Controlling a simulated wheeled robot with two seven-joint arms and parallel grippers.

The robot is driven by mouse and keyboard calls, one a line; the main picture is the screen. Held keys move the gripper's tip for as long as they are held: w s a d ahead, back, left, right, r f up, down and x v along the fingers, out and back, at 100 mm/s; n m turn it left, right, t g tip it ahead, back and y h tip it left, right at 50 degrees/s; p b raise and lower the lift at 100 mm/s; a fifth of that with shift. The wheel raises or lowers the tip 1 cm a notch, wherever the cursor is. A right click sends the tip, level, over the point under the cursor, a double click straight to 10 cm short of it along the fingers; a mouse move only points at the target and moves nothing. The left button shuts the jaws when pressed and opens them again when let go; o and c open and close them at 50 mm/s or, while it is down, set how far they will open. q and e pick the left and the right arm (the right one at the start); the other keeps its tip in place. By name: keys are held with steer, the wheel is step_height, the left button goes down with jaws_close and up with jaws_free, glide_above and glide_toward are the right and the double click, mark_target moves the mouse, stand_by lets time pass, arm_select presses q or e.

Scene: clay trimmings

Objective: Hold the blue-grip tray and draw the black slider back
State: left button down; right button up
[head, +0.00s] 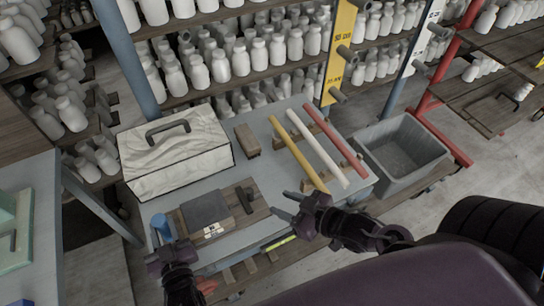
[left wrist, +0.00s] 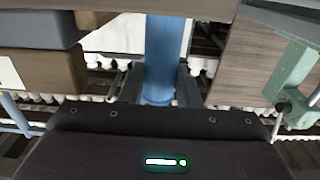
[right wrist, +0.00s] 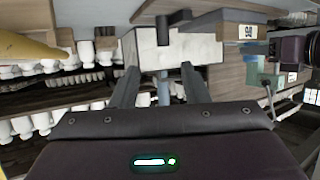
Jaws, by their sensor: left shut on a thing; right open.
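The tray (head: 178,222) is a brown wooden board on the grey table, with a dark grey slab (head: 205,208) on it and a blue upright grip at its left end (head: 162,226). My left gripper (head: 165,250) is shut on the blue grip, which stands between its fingers in the left wrist view (left wrist: 164,60). The black slider (head: 245,198) sits on the right part of the tray. My right gripper (head: 290,205) is open and empty, to the right of the slider and apart from it. Its two spread fingers (right wrist: 160,88) show in the right wrist view.
A pale box with a dark handle (head: 175,150) stands behind the tray. A wooden block (head: 247,140) and yellow (head: 298,152), white (head: 318,150) and red (head: 336,143) bars lie to the right. A grey bin (head: 400,150) stands at the far right. Shelves of white bottles stand behind.

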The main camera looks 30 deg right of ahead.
arm_select(q)
steer(key=c, duration=1)
jaws_free()
steer(key=shift+a+f, duration=0.1)
